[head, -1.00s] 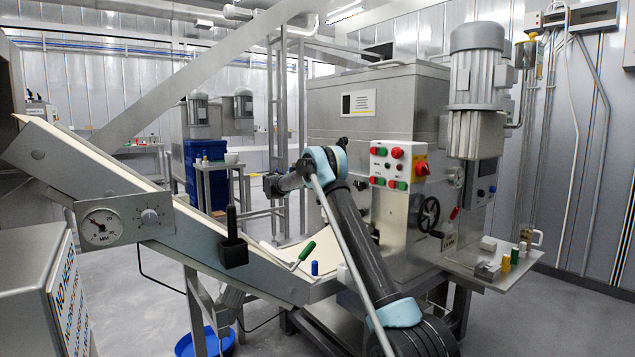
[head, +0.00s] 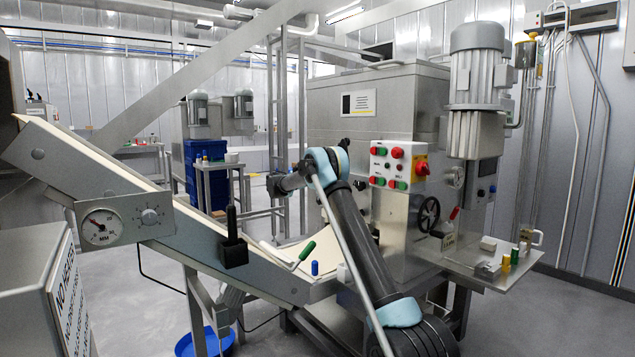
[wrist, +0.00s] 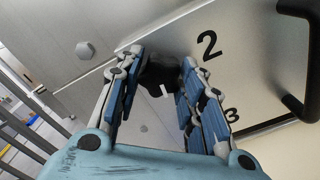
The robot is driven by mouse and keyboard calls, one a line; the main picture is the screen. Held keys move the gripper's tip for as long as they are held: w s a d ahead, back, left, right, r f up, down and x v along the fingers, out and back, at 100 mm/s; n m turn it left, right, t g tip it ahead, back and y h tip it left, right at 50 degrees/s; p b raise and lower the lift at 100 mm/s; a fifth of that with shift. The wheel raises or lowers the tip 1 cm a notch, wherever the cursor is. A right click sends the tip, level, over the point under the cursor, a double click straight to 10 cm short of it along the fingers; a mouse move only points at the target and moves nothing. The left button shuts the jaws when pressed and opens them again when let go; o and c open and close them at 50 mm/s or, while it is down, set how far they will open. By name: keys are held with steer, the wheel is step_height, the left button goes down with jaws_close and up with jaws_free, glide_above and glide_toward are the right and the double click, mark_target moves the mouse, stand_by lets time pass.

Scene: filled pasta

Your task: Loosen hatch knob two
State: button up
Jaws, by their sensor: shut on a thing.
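Hatch knob two (wrist: 158,80) is a dark lobed knob beside the black printed number 2 on a pale metal hatch plate (wrist: 258,62) in the wrist view. My gripper (wrist: 160,84) has its blue-padded fingers on either side of the knob and is shut on it. The fingers hide part of the knob's sides. In the head view my gripper (head: 278,186) is small, at the left end of my arm, in front of the left side of the large steel machine (head: 362,110). The knob cannot be made out there.
A black bar handle (wrist: 294,100) stands out from the hatch at the right of the wrist view. A printed 3 is lower on the plate. A hex bolt (wrist: 85,50) is on the panel to the left. The sloped conveyor (head: 115,195) lies left of my arm.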

steer(key=shift+m, duration=1.3)
steer(key=shift+f, duration=0.1)
steer(key=o, duration=1.1)
steer(key=shift+c, duration=0.2)
steer(key=v, duration=1.2)
